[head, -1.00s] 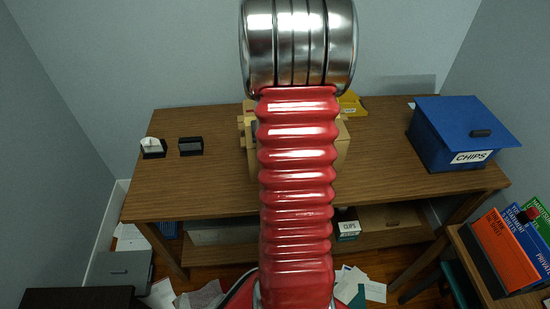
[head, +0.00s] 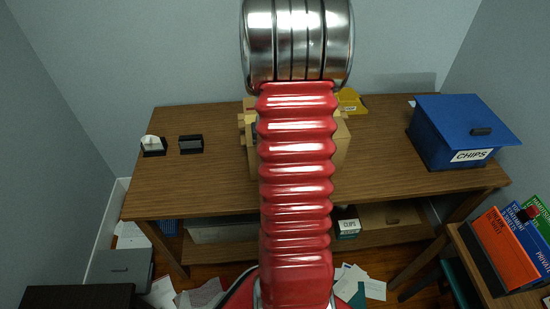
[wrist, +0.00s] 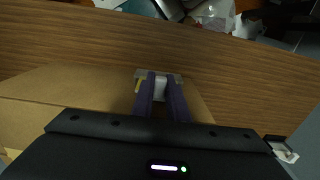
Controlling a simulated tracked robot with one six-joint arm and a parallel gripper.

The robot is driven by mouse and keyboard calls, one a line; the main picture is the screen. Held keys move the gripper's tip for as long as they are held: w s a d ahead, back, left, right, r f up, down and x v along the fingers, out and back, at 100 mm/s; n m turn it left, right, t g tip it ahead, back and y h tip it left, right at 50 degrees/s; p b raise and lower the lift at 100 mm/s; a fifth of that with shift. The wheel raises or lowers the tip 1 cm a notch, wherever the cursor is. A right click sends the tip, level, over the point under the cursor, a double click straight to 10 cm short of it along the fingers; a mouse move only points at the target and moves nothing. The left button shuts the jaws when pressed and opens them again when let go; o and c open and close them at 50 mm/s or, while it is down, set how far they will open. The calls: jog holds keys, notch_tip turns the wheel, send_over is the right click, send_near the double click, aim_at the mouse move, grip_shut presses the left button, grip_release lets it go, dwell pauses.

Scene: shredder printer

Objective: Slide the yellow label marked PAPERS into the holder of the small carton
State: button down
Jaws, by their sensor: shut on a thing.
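The small carton (head: 341,150) is tan and stands on the wooden table, mostly hidden behind my arm in the head view. In the wrist view its cardboard (wrist: 60,92) fills the left and middle. My gripper (wrist: 160,92) has purple fingers shut on a thin pale piece at the carton's edge. A grey frame-like part, seemingly the holder (wrist: 174,77), shows at the fingertips. A yellow sliver, seemingly of the label (wrist: 138,86), shows just left of the fingers. The word PAPERS cannot be read, and how far the label sits in the holder cannot be told.
A yellow object (head: 350,101) lies behind the carton. A blue CHIPS box (head: 445,135) stands at the table's right. A CLIPS box (head: 348,227) is on the shelf below. The table between holders and carton is clear.

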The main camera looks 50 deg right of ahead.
jog(key=shift+f, duration=0.55)
dwell(0.4)
jog(key=c, duration=1.7)
grip_release()
jog(key=shift+o, duration=0.2)
jog(key=shift+r, duration=0.1)
notch_tip(320, 180, up, 14)
jog(key=shift+f, duration=0.25)
jog(key=shift+f, duration=0.1)
